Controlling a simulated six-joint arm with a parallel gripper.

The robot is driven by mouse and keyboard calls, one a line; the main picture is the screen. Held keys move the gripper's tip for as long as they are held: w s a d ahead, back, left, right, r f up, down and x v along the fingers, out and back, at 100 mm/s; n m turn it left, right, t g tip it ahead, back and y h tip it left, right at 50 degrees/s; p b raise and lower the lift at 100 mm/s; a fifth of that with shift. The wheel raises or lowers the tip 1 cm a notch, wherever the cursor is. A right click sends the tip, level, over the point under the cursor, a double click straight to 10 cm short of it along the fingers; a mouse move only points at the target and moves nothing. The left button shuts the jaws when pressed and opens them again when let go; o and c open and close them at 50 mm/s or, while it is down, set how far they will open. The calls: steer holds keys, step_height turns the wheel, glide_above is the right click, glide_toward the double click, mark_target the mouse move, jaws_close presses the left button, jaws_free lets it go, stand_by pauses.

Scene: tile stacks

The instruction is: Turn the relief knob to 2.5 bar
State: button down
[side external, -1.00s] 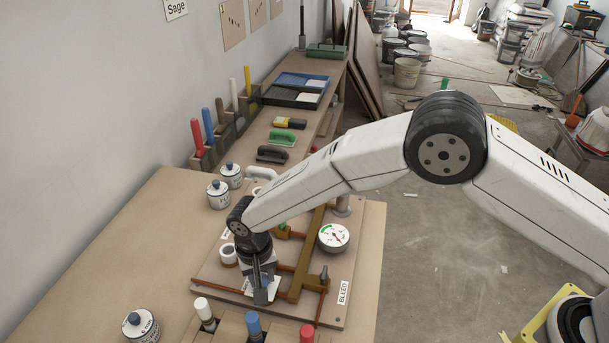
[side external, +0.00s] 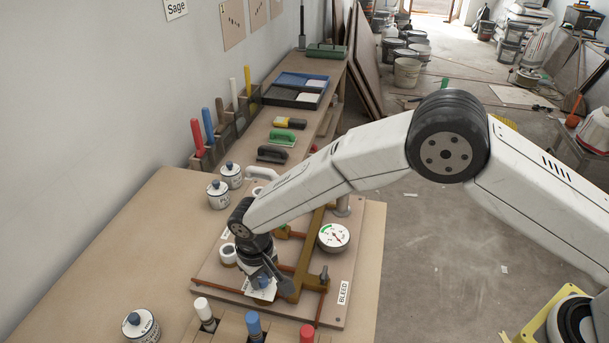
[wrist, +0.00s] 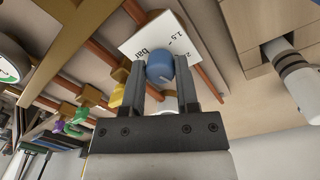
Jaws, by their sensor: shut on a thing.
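The relief knob (wrist: 160,67) is blue and round with a pale pointer line. In the wrist view it sits between the two fingers of my gripper (wrist: 161,72), which are shut on it. A white scale card (wrist: 178,42) behind the knob shows "1.5", "2" and "bar"; the rest of the scale is hidden, and I cannot tell the exact setting. In the side view my gripper (side external: 266,283) is low over the board (side external: 335,285), largely covering the knob and card. A round white gauge (side external: 333,237) with a green band and a needle is right of my gripper.
Brass and copper pipes (side external: 302,275) run across the board close to my gripper. Handles in white, blue (side external: 253,324) and red stand in a wooden holder at the front. Small labelled jars (side external: 141,325) stand left on the bench.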

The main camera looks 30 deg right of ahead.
mark_target(262, 279)
steer(key=n, duration=0.6)
steer(key=shift+n, duration=0.3)
stand_by(0.4)
steer(key=shift+c, duration=1.8)
jaws_free()
steer(key=shift+r, duration=0.1)
steer(key=shift+s+a+r, duration=0.1)
steer(key=shift+r, duration=1.85)
steer(key=shift+s+a+r, duration=0.1)
steer(key=shift+r, duration=1.8)
steer(key=shift+d, duration=0.1)
